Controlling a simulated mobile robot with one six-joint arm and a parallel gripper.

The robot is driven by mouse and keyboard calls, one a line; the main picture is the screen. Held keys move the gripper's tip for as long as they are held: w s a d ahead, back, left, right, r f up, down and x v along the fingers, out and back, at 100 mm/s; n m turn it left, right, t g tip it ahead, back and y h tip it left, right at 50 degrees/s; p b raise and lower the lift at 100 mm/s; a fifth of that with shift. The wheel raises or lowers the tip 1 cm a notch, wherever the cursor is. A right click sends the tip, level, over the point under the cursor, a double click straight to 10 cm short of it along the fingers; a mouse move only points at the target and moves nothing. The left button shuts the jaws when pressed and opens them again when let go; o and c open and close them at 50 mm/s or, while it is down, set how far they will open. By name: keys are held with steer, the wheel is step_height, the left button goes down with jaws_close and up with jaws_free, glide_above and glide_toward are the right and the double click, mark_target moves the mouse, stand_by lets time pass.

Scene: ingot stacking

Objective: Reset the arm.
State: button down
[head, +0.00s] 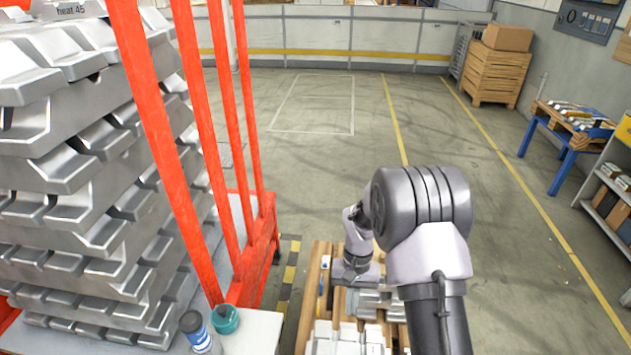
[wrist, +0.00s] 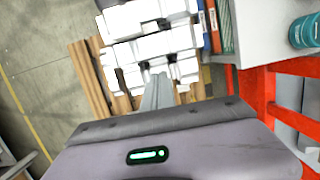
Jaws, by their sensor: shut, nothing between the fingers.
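My arm (head: 425,210) is bent over the wooden pallet in front of me, with its wrist low and left of the elbow. My gripper (wrist: 157,92) is shut and empty in the wrist view, its fingers pointing toward the pallet. In the head view the gripper's grey body shows above the pallet, but its fingertips are hidden.
A tall ingot stack (head: 85,180) stands at left behind red posts (head: 165,140). A blue-legged table (head: 565,150) and crates (head: 495,72) are at right. The floor beyond is clear.

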steer(key=s+a+r+m+t, duration=0.1)
steer(key=s+r+t, duration=0.15)
steer(key=r, duration=0.85)
steer(key=s+r+t, duration=0.1)
steer(key=s+r, duration=0.3)
steer(key=r, duration=0.7)
steer(key=s+a+r+t, duration=0.1)
steer(key=s+r, duration=0.3)
steer(key=s, duration=0.4)
steer(key=s+a+r+m+t+y, duration=0.1)
steer(key=s+r+t, duration=0.2)
steer(key=s, duration=0.5)
steer(key=shift+r+t+b, duration=0.3)
steer(key=shift+r+t, duration=0.05)
steer(key=shift+t, duration=0.1)
